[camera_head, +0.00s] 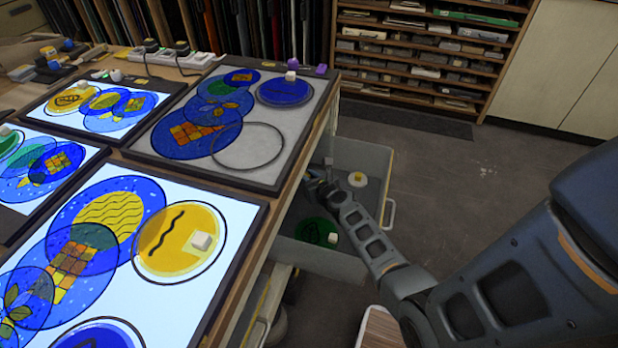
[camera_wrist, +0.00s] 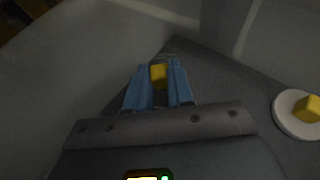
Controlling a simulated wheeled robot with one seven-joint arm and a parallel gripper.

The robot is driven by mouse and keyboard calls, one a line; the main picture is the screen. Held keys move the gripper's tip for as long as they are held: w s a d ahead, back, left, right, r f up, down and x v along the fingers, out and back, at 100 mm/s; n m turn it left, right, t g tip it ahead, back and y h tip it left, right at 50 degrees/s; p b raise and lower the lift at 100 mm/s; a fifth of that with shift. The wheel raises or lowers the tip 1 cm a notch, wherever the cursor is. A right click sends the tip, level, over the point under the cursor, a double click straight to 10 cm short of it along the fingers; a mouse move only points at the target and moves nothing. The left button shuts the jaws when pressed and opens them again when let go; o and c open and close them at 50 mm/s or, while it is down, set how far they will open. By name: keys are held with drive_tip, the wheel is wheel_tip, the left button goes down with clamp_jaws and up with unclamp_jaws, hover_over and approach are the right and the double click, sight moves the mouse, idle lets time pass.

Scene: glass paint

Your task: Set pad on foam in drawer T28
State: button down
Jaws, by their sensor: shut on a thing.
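My gripper (camera_head: 318,182) reaches down into an open grey drawer (camera_head: 368,160) beside the bench. In the wrist view, my gripper (camera_wrist: 159,70) has its two blue fingers closed on a small yellow block (camera_wrist: 158,77). Whether a pad hangs under this block is hidden. A white round pad with a yellow knob (camera_head: 357,180) lies in the drawer, right of my gripper; it also shows in the wrist view (camera_wrist: 284,112), apart from the fingers. Dark grey foam (camera_wrist: 235,85) seems to line the drawer floor below the fingers.
A green glass disc (camera_head: 308,232) with a white knob lies nearer in the drawer. Light tables (camera_head: 262,188) with blue and yellow glass discs stand on the bench at left. A shelf rack (camera_head: 430,50) stands at the back. The floor (camera_head: 455,170) right of the drawer is clear.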

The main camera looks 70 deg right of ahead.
drive_tip(key=shift+f, duration=0.15)
drive_tip(key=c, duration=1)
unclamp_jaws()
drive_tip(key=shift+r+p, duration=0.35)
drive_tip(key=shift+r, duration=0.1)
drive_tip(key=p+v, duration=0.3)
drive_tip(key=v, duration=0.9)
drive_tip(key=shift+r, duration=0.2)
